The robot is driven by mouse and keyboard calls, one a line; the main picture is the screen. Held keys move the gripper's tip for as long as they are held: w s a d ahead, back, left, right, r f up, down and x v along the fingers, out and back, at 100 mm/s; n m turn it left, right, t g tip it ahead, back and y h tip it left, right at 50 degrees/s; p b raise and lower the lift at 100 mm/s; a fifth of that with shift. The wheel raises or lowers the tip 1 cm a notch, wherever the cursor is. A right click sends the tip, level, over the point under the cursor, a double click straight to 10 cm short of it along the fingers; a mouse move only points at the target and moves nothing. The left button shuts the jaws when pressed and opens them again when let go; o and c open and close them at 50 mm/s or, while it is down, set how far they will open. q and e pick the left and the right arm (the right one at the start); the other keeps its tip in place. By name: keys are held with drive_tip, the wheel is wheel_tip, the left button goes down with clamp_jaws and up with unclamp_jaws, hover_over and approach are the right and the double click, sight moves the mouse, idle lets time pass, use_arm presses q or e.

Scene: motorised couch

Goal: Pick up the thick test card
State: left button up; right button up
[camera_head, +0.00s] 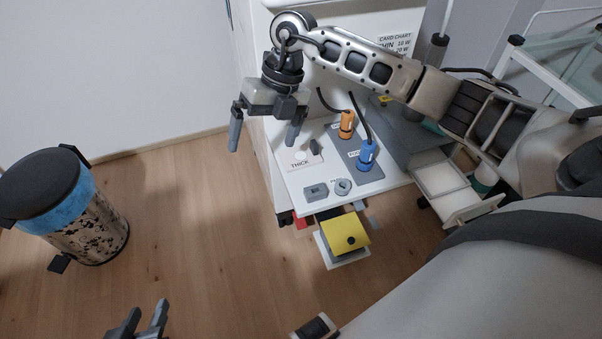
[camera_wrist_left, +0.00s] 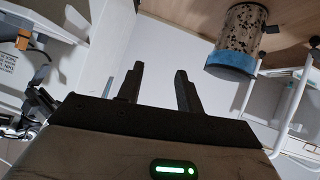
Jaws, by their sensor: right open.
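A pale card (camera_head: 304,155) marked THICK, with a round spot on it, lies on the white work surface (camera_head: 292,186) in the head view. I cannot judge its thickness. My right gripper (camera_head: 263,141) hangs above and to the left of the card, its fingers wide apart and empty; the right finger shows just above the card in the picture. My left gripper (camera_head: 149,310) is low at the bottom edge, far from the surface. In the left wrist view its fingers (camera_wrist_left: 158,88) stand apart with nothing between them.
Orange (camera_head: 347,124) and blue (camera_head: 367,155) corded plugs stand right of the card. Two small grey parts (camera_head: 316,191) lie in front. A yellow plate with a black knob (camera_head: 345,232) juts out below. A bin (camera_head: 88,222) stands left; floor between is clear.

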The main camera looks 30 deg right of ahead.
drive_tip(key=w+d+m+h+b, duration=0.15)
drive_tip(key=d+h, duration=0.35)
drive_tip(key=d, duration=0.5)
hover_over(301, 155)
drive_tip(key=shift+t, duration=0.3)
drive_tip(key=f, duration=0.4)
drive_tip(key=shift+w+d+f+b, duration=0.1)
drive_tip(key=shift+d+f+b, duration=0.15)
drive_tip(key=shift+b, duration=0.1)
drive_tip(key=f, duration=0.3)
drive_tip(key=f+b, duration=0.1)
drive_tip(key=f, duration=0.1)
drive_tip(key=shift+a, duration=0.3)
drive_tip(key=shift+f, duration=0.55)
use_arm(q)
drive_tip(key=shift+g+h, duration=0.3)
drive_tip(key=shift+g, duration=0.2)
drive_tip(key=f, duration=0.3)
drive_tip(key=d+f, duration=0.1)
drive_tip(key=f, duration=0.1)
drive_tip(key=shift+w+d+f, duration=0.15)
drive_tip(key=shift+d+f, duration=0.05)
drive_tip(key=shift+f, duration=0.2)
use_arm(e)
drive_tip(key=c, duration=0.9)
